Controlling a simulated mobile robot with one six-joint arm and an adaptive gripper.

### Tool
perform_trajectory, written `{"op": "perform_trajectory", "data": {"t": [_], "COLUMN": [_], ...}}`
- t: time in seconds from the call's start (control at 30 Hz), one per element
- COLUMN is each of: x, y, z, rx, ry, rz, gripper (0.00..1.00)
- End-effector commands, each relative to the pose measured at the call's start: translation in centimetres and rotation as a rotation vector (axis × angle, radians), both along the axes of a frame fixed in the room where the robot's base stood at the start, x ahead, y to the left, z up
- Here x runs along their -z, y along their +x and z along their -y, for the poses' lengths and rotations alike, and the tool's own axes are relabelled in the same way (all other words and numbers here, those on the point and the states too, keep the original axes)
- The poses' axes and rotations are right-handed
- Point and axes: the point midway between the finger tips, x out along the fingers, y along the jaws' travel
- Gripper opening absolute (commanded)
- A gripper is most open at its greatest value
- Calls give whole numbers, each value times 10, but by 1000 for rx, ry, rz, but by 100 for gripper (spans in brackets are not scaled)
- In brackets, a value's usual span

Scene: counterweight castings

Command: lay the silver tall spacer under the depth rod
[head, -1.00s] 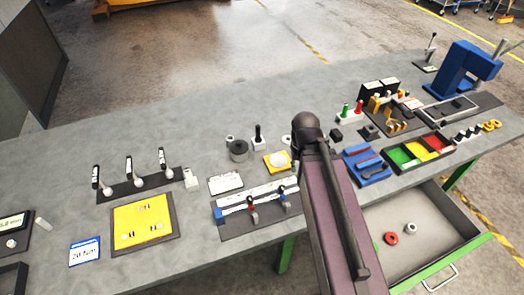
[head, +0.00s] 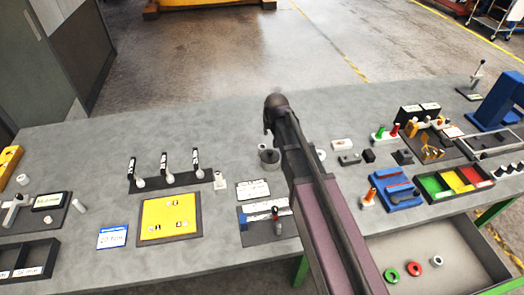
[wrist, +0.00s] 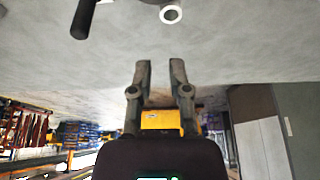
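In the wrist view, my gripper (wrist: 160,75) is open, with two separate fingers and nothing between them. In the head view my arm covers the middle of the bench and the gripper cannot be made out. A silver ring-shaped piece (head: 437,261) lies in the open drawer, beside a red ring (head: 414,269) and a green ring (head: 391,275). A small pale upright cylinder (head: 82,205) stands on the bench at the left; I cannot tell which piece is the tall spacer. A gauge-like fixture with a display (head: 48,201) is beside it; its rod is not clear.
A black strip with several black-handled levers (head: 168,181) and a yellow board (head: 170,217) stand left of my arm. The drawer (head: 480,275) sticks out in front. The rear left bench is bare.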

Motion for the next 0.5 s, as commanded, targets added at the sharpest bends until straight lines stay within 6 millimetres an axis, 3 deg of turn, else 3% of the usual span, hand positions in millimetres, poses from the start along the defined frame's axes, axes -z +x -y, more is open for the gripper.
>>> {"op": "perform_trajectory", "data": {"t": [0.5], "x": [7], "y": [2], "z": [-1], "rx": [0], "ry": [0], "rz": [0], "gripper": [24]}}
